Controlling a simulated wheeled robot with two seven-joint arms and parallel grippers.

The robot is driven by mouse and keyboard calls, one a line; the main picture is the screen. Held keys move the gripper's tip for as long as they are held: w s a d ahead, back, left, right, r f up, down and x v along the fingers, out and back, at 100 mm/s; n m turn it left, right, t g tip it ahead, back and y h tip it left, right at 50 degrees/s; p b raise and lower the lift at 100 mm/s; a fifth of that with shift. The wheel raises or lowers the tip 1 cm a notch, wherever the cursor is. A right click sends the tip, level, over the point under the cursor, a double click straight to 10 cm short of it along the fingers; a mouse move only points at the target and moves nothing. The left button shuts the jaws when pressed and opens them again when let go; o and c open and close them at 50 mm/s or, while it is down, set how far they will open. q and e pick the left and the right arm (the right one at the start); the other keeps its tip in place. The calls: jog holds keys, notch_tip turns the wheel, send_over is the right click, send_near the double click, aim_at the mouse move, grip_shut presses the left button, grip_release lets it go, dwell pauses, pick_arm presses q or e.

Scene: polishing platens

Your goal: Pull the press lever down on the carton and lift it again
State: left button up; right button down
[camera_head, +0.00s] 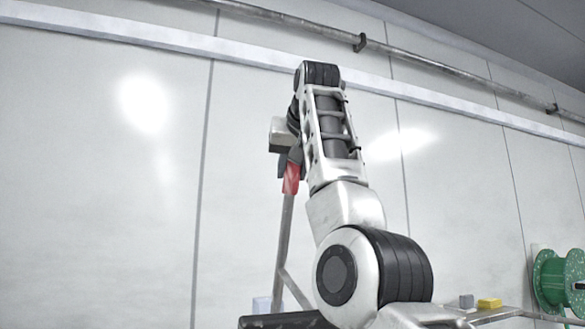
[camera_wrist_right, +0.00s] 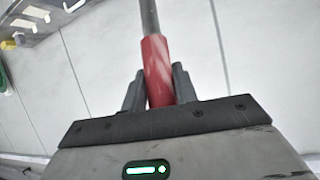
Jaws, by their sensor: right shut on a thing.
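The press lever is a grey metal rod (camera_head: 284,240) with a red grip (camera_head: 291,178) at its top end. In the head view it stands steeply, with the grip up. My right gripper (camera_head: 290,163) is at the red grip, partly hidden by my own arm. In the right wrist view the red grip (camera_wrist_right: 157,70) lies between the two dark fingers of my right gripper (camera_wrist_right: 159,88), which are shut on it. The grey rod (camera_wrist_right: 149,17) runs on from it to the top edge. No carton can be made out. My left gripper is not in view.
A green spool (camera_head: 556,282) stands at the lower right. A yellow block (camera_head: 489,303) and a small grey block (camera_head: 466,300) are left of it. A pale panelled wall (camera_head: 100,200) fills the back, with a pipe (camera_head: 300,22) along its top.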

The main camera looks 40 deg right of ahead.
jog(key=shift+r, duration=0.2)
jog(key=c, duration=1.5)
grip_release()
jog(key=o, duration=0.4)
jog(key=shift+w+d+f, duration=0.1)
jog(key=shift+w, duration=0.25)
jog(key=b+v, duration=0.1)
jog(key=v, duration=1.5)
jog(key=shift+f, duration=0.2)
